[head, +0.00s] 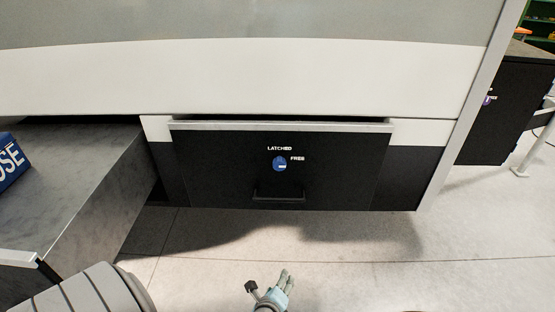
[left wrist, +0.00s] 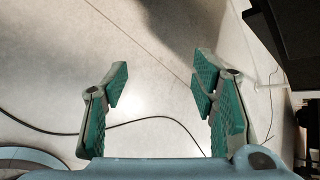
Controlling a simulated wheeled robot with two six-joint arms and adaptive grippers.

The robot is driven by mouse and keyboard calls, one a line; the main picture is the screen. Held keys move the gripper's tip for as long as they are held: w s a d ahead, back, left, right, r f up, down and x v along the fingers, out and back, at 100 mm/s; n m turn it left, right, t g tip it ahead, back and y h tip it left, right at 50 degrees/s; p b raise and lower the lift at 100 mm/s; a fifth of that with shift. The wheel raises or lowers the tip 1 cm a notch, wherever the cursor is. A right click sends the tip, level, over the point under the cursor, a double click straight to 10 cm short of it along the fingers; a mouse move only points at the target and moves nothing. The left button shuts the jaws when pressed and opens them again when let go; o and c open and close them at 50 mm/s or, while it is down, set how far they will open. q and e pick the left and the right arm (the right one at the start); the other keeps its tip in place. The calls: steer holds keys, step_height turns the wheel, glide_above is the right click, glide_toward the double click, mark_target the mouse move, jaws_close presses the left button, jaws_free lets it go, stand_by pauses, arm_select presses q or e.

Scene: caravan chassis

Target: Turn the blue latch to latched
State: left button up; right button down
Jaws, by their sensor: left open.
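The blue latch (head: 279,164) is a small round knob on the black drawer front (head: 225,170), in the middle of the head view. A small white mark shows on its lower right part, on the side of the FREE label (head: 297,158). The LATCHED label (head: 279,149) is just above the knob. My left gripper (head: 267,284) is low at the bottom of the head view, well below and apart from the latch. In the left wrist view its green-padded fingers (left wrist: 161,78) are spread with only floor between them. My right gripper is not in view.
A dark handle (head: 278,197) sticks out below the latch. A dark gap shows above the drawer's pale top edge (head: 280,126). A grey counter (head: 95,185) with a blue box (head: 9,162) stands at left. A black cabinet (head: 505,105) is at right. Cables cross the floor.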

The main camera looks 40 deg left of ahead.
arm_select(q)
steer(key=w+a+r+m+t+y, duration=0.1)
steer(key=w+r+m, duration=0.1)
steer(key=r, duration=0.4)
steer(key=w+a+r+m+t+y, duration=0.1)
steer(key=w+r+m+t, duration=0.15)
steer(key=r, duration=0.45)
steer(key=m+t+y+p, duration=0.1)
steer(key=m+y, duration=0.3)
glide_toward(280, 167)
steer(key=b+x, duration=0.1)
steer(key=x, duration=0.8)
steer(key=shift+w+a+r, duration=0.1)
steer(key=shift+w+a, duration=0.15)
steer(key=shift+n, duration=0.25)
steer(key=c, duration=1.2)
